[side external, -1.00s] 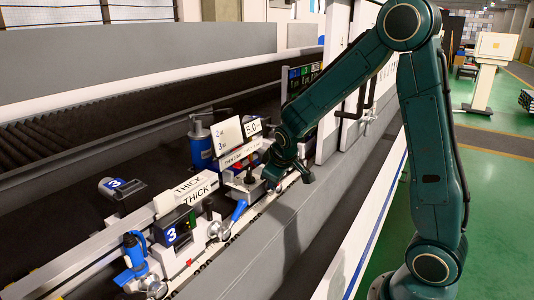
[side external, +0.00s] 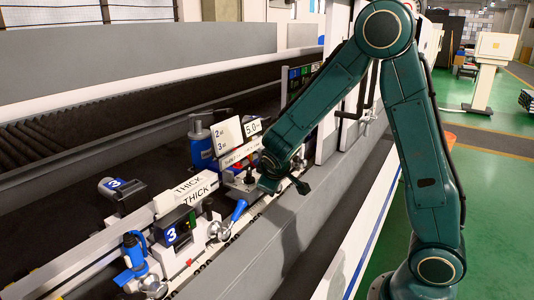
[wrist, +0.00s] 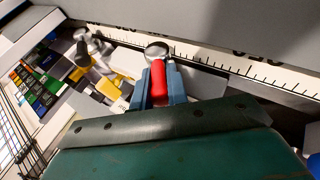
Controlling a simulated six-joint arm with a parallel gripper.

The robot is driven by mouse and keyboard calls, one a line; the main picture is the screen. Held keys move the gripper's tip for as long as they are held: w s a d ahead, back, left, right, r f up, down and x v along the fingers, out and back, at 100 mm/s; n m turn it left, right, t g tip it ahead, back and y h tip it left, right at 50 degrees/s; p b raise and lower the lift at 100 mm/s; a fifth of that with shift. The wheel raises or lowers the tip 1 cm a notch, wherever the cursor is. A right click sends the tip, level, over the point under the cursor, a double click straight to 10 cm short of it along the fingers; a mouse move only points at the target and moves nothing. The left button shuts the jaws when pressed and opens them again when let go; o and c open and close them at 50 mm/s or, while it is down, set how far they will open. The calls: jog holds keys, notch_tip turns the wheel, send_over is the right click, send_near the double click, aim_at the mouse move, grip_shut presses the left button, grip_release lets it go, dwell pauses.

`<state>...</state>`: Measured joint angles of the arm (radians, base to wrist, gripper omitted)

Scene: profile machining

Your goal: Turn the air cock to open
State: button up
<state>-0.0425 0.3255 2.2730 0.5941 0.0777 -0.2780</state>
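In the wrist view a red lever handle (wrist: 158,84) runs up to a round silver end (wrist: 157,52); I take it to be the air cock. The two blue-grey fingers of my gripper (wrist: 158,75) lie along both sides of the red handle, with no clear gap, and look shut on it. The handle's lower end is hidden behind my green wrist. In the side view my gripper (side external: 285,183) is low at the rail, right of the "THICK" blocks, and my own arm hides the red handle there.
A silver lever with a black grip (wrist: 84,52) stands left of the handle in the wrist view, near a ruler scale (wrist: 240,68). In the side view, blue-handled levers (side external: 239,209) (side external: 132,250), a blue cylinder (side external: 200,146) and label plates (side external: 228,134) crowd the rail.

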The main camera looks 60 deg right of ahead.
jog(key=o, duration=0.4)
jog(key=v, duration=1.3)
jog(key=shift+s+a+r, duration=0.1)
jog(key=shift+a+r, duration=0.1)
jog(key=shift+r, duration=0.1)
jog(key=shift+s, duration=0.1)
jog(key=s+a+r+y, duration=0.1)
jog(key=s+y, duration=0.1)
jog(key=s, duration=0.3)
jog(key=s+a+r+m+y, duration=0.1)
jog(key=s+a+y, duration=0.1)
jog(key=s, duration=0.4)
jog(key=s+a+r+y, duration=0.1)
jog(key=s+a+y, duration=0.1)
jog(key=s, duration=0.4)
jog(key=shift+s+a+r+t+y, duration=0.1)
jog(key=shift+a+r+t+y, duration=0.1)
jog(key=shift+r+t+y, duration=0.15)
